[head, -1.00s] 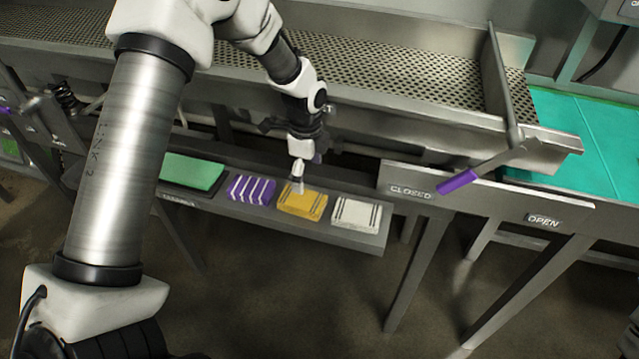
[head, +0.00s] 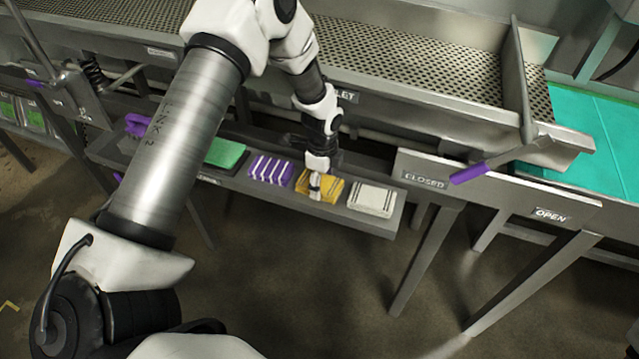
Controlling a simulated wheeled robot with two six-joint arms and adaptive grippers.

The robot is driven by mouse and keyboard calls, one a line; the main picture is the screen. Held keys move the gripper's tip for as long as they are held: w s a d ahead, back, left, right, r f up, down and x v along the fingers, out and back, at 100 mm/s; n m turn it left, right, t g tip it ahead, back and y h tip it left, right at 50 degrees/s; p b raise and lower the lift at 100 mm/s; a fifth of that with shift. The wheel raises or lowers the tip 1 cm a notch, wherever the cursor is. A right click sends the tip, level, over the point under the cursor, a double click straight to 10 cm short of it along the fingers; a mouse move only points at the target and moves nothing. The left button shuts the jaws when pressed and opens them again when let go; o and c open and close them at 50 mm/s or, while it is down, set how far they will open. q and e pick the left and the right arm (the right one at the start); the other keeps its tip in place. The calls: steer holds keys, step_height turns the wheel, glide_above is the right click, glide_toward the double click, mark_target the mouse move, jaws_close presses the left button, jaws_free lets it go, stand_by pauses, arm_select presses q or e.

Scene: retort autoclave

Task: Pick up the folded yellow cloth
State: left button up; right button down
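The folded yellow cloth (head: 331,190) lies on a narrow grey shelf (head: 375,226) below the perforated conveyor, between a purple-and-white striped cloth and a white cloth. My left gripper (head: 315,192) is right over the yellow cloth, pointing down, with its fingertips at the cloth's near left part. The fingers overlap the cloth in the picture. Whether they touch it, and whether they are open or shut, I cannot tell. My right gripper does not show.
The striped cloth (head: 270,168) is close on the left, the white cloth (head: 372,199) close on the right. A green pad (head: 225,153) lies further left. The perforated conveyor (head: 420,75) overhangs behind. A purple-handled lever (head: 470,172) stands to the right, near the CLOSED sign (head: 425,180).

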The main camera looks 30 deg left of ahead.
mark_target(325, 184)
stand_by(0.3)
arm_select(q)
steer(key=shift+w+r+b, duration=0.15)
steer(key=shift+r+b, duration=0.05)
steer(key=shift+b, duration=0.1)
steer(key=r+b, duration=0.1)
steer(key=d+r+b, duration=0.1)
steer(key=shift+s+r, duration=0.2)
steer(key=shift+r, duration=0.15)
steer(key=s+d+r+b, duration=0.1)
steer(key=s+d+b, duration=0.1)
steer(key=d, duration=0.5)
steer(key=s+d+b, duration=0.2)
steer(key=d, duration=0.5)
steer(key=shift+s+r, duration=0.15)
steer(key=shift+r, duration=0.2)
